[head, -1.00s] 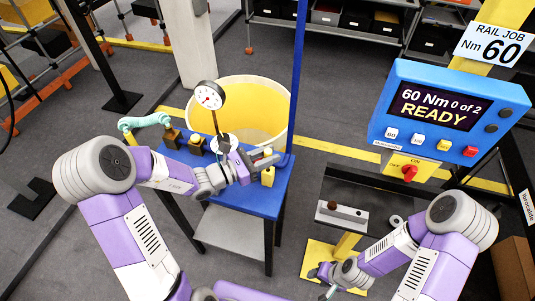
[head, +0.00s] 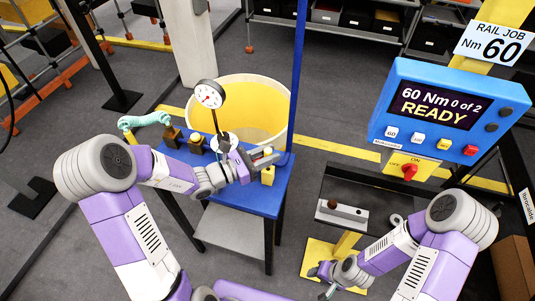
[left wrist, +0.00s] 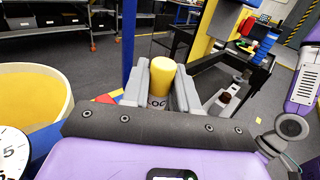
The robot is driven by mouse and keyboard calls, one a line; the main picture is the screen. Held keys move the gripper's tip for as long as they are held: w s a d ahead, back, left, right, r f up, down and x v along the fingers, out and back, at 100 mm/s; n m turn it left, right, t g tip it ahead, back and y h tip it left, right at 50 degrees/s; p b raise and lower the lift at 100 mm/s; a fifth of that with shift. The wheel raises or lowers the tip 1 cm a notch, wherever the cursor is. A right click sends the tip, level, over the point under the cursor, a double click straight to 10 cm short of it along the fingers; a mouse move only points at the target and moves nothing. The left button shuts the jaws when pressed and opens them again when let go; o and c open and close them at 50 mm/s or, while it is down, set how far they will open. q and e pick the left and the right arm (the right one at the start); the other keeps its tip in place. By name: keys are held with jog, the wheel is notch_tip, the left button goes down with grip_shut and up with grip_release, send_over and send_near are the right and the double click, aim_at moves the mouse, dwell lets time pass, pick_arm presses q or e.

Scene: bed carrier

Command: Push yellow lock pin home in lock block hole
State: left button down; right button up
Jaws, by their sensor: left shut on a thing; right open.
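My left gripper (head: 265,159) is over the right part of the blue table. In the left wrist view its fingers (left wrist: 160,92) are shut on an upright yellow cylinder, which I take for the yellow lock pin (left wrist: 162,73). A pale part with dark letters, partly hidden, shows below the yellow. In the head view yellow (head: 268,177) shows just below the fingers, close to the table top. I cannot make out the lock block or its hole for sure. My right gripper (head: 324,281) is open at the lower middle, low beside a yellow stand.
The blue table (head: 258,202) carries a round dial gauge (head: 210,94) and dark blocks (head: 196,143). A large yellow-lined bin (head: 245,110) stands behind it. On the right are a grey fixture (head: 342,216) and a blue control box (head: 445,108) reading READY.

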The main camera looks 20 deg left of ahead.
pick_arm(q)
jog(key=shift+f+b, duration=1.1)
jog(key=shift+f, duration=0.25)
jog(key=c, duration=0.8)
grip_release()
jog(key=shift+a, duration=0.1)
jog(key=p+v, duration=0.1)
jog(key=v, duration=0.6)
jog(key=shift+s+a, duration=0.1)
jog(key=shift+s, duration=0.1)
